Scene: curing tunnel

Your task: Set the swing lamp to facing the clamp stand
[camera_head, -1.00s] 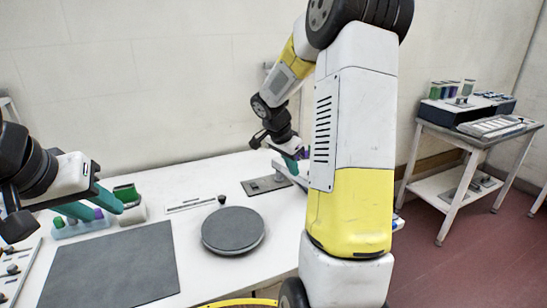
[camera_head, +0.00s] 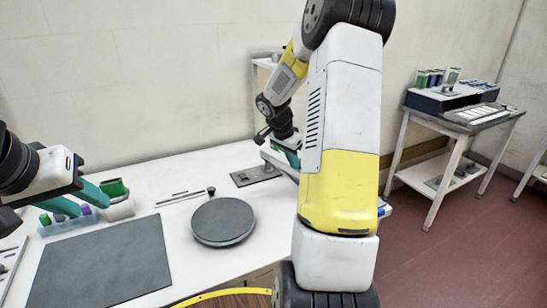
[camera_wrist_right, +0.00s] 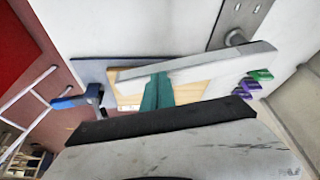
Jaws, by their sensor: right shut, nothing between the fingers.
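A metal base plate (camera_head: 257,175) lies at the back of the white table. A pale bar (camera_wrist_right: 195,65) shows beside its post (camera_wrist_right: 235,38) in the right wrist view; it may be the swing lamp's arm, but I cannot tell. I cannot identify the clamp stand for certain. My right gripper (camera_wrist_right: 158,92) is shut and empty, its teal fingers close to the bar; I cannot tell whether they touch. In the head view it (camera_head: 291,156) is partly hidden behind my right arm. My left gripper (camera_head: 94,202) is open and empty over the table's left side.
A round dark disc (camera_head: 223,221) and a dark mat (camera_head: 105,263) lie on the table. A tray of coloured pieces (camera_head: 68,226) is below my left gripper. Green and purple blocks (camera_wrist_right: 255,82) are near the bar. A side table (camera_head: 462,118) stands at the right.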

